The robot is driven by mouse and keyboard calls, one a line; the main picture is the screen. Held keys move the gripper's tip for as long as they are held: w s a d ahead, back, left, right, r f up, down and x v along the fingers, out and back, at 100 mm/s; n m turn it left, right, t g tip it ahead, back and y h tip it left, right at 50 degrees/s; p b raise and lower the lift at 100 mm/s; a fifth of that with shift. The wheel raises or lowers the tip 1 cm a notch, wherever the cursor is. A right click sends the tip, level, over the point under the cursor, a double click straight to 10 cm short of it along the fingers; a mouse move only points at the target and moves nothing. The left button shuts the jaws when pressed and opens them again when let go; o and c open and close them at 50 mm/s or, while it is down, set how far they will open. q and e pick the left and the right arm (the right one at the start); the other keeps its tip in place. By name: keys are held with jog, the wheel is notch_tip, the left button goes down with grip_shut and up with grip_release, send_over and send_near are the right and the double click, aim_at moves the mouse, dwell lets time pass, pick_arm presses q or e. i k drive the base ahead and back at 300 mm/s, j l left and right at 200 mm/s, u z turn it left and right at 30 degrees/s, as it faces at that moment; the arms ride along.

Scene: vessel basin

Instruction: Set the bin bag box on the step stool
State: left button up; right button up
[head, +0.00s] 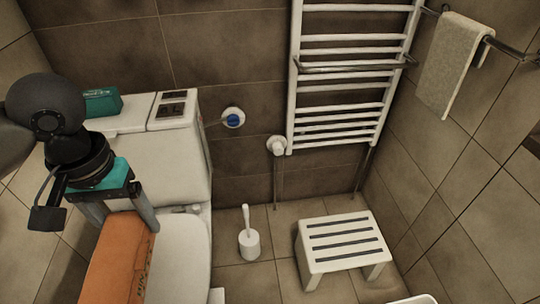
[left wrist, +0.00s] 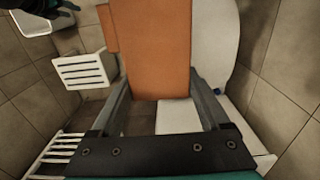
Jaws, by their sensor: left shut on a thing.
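The bin bag box, an orange carton with dark print (head: 122,262), is in my left gripper (head: 127,220) at the lower left of the head view. The left wrist view shows the box (left wrist: 152,50) between the fingers (left wrist: 162,92). The white step stool with dark strips (head: 341,242) stands on the floor to the right, its top bare. It also shows in the left wrist view (left wrist: 86,70). A dark and teal part, possibly my right gripper, shows at that view's top left; its jaws are unclear.
The white toilet (head: 172,240) is beside and partly behind the box. A toilet brush (head: 249,240) stands between toilet and stool. A towel radiator (head: 346,80) hangs on the back wall. A green packet (head: 102,102) lies on the cistern.

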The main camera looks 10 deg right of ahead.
aim_at(339, 244)
jog(key=i+l, duration=0.15)
jog(key=i, duration=0.2)
jog(key=i+l, duration=0.2)
jog(key=i, duration=0.15)
jog(key=i+z, duration=0.1)
jog(key=z, duration=0.3)
jog(key=i+z, duration=0.1)
jog(key=z, duration=2.85)
